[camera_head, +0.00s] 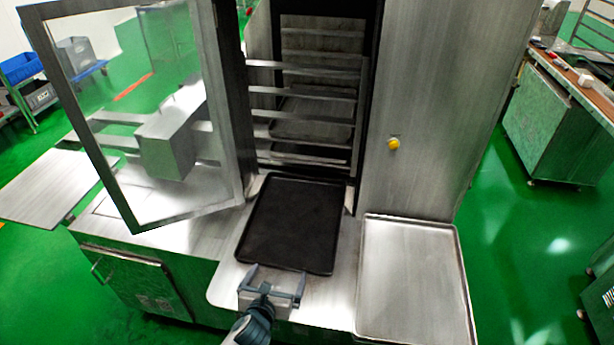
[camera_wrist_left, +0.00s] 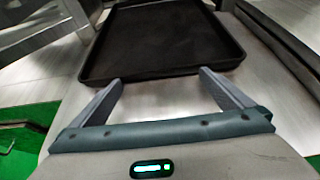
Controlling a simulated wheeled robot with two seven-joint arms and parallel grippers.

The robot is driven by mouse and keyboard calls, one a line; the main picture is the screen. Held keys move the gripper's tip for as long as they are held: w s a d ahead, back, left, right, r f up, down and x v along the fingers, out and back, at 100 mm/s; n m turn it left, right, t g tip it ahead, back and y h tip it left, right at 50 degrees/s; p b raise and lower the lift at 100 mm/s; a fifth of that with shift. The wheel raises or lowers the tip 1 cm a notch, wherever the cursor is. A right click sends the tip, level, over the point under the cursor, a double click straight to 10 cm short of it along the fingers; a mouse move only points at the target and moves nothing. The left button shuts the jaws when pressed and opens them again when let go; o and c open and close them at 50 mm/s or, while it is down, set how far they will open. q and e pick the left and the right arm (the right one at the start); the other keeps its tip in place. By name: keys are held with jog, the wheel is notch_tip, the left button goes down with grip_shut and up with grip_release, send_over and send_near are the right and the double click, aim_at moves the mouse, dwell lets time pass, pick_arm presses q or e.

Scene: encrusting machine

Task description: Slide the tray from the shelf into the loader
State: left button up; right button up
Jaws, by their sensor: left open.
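A black rectangular tray (camera_head: 292,222) lies flat on the steel shelf (camera_head: 228,272) in front of the open loader (camera_head: 310,95). Its far edge is at the loader's opening. My left gripper (camera_head: 277,283) is open at the tray's near edge, with nothing between its fingers. In the left wrist view the tray (camera_wrist_left: 165,38) lies just ahead of the two spread fingertips (camera_wrist_left: 160,78). I cannot tell whether the fingertips touch the tray's edge. My right gripper is not in view.
A glass-paned door (camera_head: 224,110) stands open left of the loader. A silvery tray (camera_head: 412,275) lies to the right of the black tray. A steel panel with a yellow knob (camera_head: 393,144) borders the opening on the right. Several rack rails (camera_head: 310,92) cross the loader inside.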

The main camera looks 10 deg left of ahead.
aim_at(281, 263)
pick_arm(q)
jog(key=shift+w+r, duration=0.1)
jog(key=shift+w, duration=2.1)
jog(key=shift+w+d, duration=0.1)
jog(key=shift+w, duration=2.1)
jog(key=shift+w+p, duration=0.25)
jog(key=shift+p, duration=0.05)
jog(key=shift+w, duration=0.45)
